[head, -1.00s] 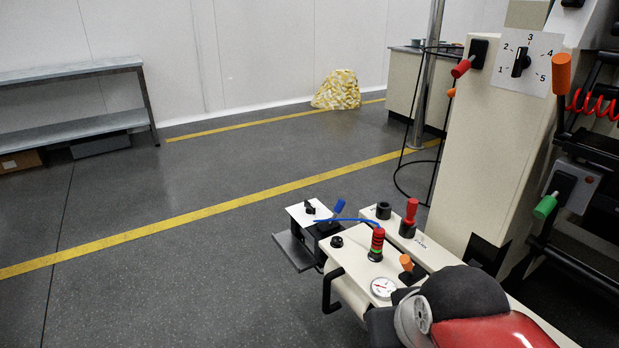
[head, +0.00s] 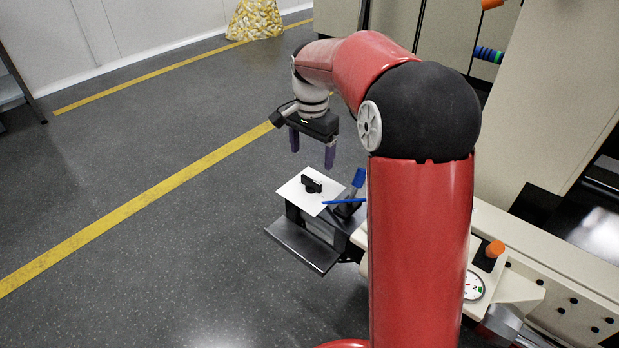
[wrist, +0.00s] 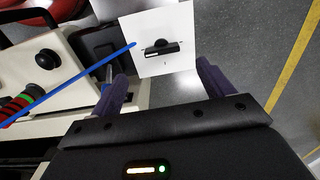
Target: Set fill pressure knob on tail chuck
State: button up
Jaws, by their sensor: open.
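The knob (head: 311,184) is a black bar-shaped dial on a white square plate (head: 294,199) at the end of the machine. In the wrist view the knob (wrist: 162,48) lies on its white plate (wrist: 150,68), beyond and roughly between my fingertips. My gripper (head: 312,153) is open and empty, with its purple fingers pointing down above the plate. It also shows in the wrist view (wrist: 162,70), its two fingers spread wide. The knob is apart from both fingers. Any scale marks on the plate are too small to read.
A blue handle (head: 357,178) and a blue tube (head: 343,202) sit right beside the plate. A dark tray (head: 302,246) juts out below it. An orange knob (head: 494,249) and a gauge (head: 474,286) are farther right. The floor on the left is clear.

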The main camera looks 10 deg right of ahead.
aim_at(311, 180)
jog(key=shift+w+f, duration=0.25)
jog(key=shift+f, duration=0.25)
notch_tip(311, 180, down, 8)
jog(key=shift+r+b, duration=0.25)
jog(key=shift+b, duration=0.55)
jog(key=c, duration=1)
